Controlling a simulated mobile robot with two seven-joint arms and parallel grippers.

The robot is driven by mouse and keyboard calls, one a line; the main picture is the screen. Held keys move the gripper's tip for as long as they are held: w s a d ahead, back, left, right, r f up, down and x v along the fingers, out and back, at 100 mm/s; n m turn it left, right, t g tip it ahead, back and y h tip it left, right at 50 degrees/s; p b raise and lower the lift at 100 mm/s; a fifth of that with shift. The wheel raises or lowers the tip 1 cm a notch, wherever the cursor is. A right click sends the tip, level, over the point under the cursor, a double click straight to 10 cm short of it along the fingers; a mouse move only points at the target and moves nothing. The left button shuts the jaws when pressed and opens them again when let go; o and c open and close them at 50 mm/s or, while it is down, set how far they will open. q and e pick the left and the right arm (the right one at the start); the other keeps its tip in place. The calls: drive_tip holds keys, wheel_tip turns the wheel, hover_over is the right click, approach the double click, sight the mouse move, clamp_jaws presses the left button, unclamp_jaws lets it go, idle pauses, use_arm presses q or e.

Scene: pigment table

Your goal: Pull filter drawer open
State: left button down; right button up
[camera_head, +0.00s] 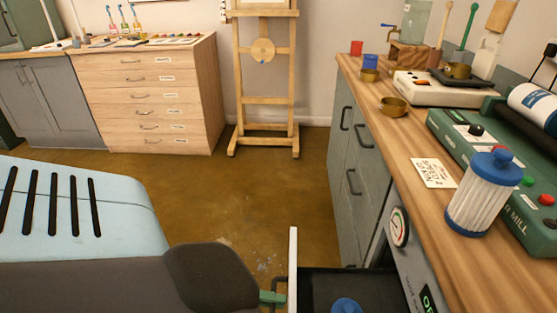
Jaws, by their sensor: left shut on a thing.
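The filter drawer (293,262) stands out from the grey-green cabinet at the bottom of the view, with its pale front panel seen edge-on. Its dark inside shows to the right of that panel, with a blue-topped thing (346,306) in it, cut off by the frame edge. My left gripper (272,297) is at the outer side of the front panel, shut on the drawer handle. My dark wrist hides most of the grip. A white pleated filter with blue caps (480,208) stands upright on the wooden counter. My right gripper is not in view.
The counter (447,262) holds a green mill (508,200), a printed card (433,173), a scale (430,91) and brass bowls (394,107). A round gauge (399,227) is on the cabinet front. An easel (265,100) and a wooden drawer chest (150,100) stand behind. The brown floor between is clear.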

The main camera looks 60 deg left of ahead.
use_arm(q)
drive_tip(key=c, duration=1.8)
unclamp_jaws()
drive_tip(key=shift+a, duration=0.1)
drive_tip(key=v, duration=0.7)
drive_tip(key=shift+s+a+r, duration=0.1)
drive_tip(key=shift+s+a, duration=0.1)
drive_tip(key=shift+s, duration=0.1)
